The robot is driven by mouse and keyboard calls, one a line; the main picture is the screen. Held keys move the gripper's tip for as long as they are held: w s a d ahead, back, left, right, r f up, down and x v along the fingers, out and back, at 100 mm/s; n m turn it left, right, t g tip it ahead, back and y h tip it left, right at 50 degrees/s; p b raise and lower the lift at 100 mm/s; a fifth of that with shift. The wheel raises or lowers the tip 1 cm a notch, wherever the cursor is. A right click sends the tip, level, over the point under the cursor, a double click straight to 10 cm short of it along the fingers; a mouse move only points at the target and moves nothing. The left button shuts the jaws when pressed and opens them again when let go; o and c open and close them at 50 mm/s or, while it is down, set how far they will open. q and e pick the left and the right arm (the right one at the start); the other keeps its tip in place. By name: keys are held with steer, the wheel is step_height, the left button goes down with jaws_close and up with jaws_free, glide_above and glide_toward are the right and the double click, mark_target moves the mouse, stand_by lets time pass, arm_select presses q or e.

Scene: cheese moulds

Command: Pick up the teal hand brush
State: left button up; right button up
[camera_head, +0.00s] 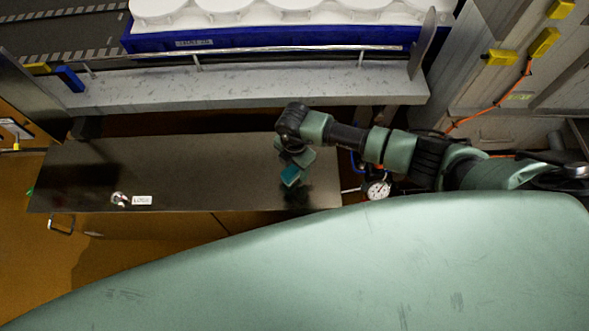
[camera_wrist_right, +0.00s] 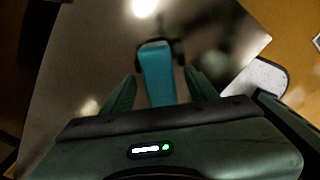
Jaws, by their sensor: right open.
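The teal hand brush (camera_head: 291,176) lies on the dark metal top (camera_head: 190,170), near its right end. In the right wrist view the teal brush (camera_wrist_right: 157,68) points away from me, between the two green fingers. My right gripper (camera_head: 298,158) is over the brush and partly hides it in the head view. In the wrist view its fingers (camera_wrist_right: 162,78) are open, one on each side of the brush, with a gap visible on both sides. I cannot tell the exact height of the fingers above the top. My left gripper is not in view.
A small metal fitting with a white label (camera_head: 141,200) is at the top's front left. A round gauge (camera_head: 377,189) is just right of the top. Behind are a grey ledge with a rail (camera_head: 240,88) and a blue crate (camera_head: 270,42) with white moulds. The top's middle is clear.

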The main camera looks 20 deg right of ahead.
mark_target(294, 167)
steer(key=shift+f, duration=0.25)
jaws_close()
stand_by(0.3)
steer(key=shift+r, duration=0.1)
steer(key=shift+r, duration=0.25)
step_height(294, 167, up, 20)
steer(key=b, duration=0.1)
steer(key=shift+b, duration=0.3)
